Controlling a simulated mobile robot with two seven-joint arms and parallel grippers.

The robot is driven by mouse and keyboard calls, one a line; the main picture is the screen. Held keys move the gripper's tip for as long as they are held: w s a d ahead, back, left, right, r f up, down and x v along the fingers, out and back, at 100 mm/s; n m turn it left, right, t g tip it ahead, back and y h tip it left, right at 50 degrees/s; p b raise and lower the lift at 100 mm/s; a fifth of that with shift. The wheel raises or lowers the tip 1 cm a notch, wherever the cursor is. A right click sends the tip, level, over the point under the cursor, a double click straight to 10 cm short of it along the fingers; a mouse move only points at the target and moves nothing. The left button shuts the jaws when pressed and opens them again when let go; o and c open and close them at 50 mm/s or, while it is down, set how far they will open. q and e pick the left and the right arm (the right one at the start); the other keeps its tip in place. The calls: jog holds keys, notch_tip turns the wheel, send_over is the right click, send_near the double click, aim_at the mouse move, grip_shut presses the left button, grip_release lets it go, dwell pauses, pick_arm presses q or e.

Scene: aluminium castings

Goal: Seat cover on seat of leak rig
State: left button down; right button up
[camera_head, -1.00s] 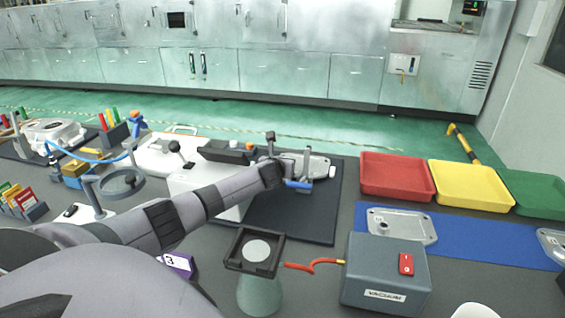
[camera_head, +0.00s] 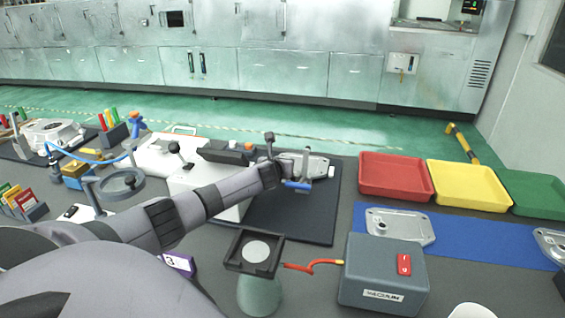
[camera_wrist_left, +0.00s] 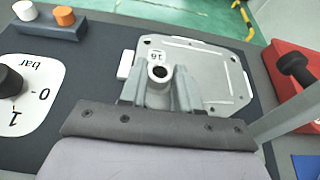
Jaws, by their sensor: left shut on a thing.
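The cover (camera_wrist_left: 205,68) is a flat pale-grey casting with a raised round boss marked 16; it also shows in the head view (camera_head: 319,166), partly hidden by my gripper. My left gripper (camera_wrist_left: 158,92) is shut on the cover's boss, with its fingers on either side; in the head view (camera_head: 286,170) it is at the far end of my arm. The leak rig (camera_head: 195,183) is a white box with a dark lever; its dial marked bar (camera_wrist_left: 25,92) is left of the gripper. The seat under the cover is hidden, and I cannot tell whether the cover touches it.
A dark mat (camera_head: 290,220) lies around the cover. Red (camera_head: 395,195), yellow (camera_head: 466,205) and green (camera_head: 535,208) trays stand to the right. Another casting (camera_head: 400,226) lies on a blue mat (camera_head: 470,240). The vacuum box (camera_head: 385,275) and a black-topped stand (camera_head: 254,268) are nearer.

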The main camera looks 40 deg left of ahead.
pick_arm(q)
jog(key=shift+f, duration=0.45)
pick_arm(e)
jog(key=shift+f, duration=0.2)
dwell(0.8)
pick_arm(q)
jog(key=c, duration=0.8)
grip_release()
jog(key=shift+o, duration=0.4)
jog(key=shift+f, duration=0.15)
jog(key=shift+s, duration=0.2)
pick_arm(e)
jog(key=shift+s+d, duration=0.1)
jog(key=shift+s, duration=0.1)
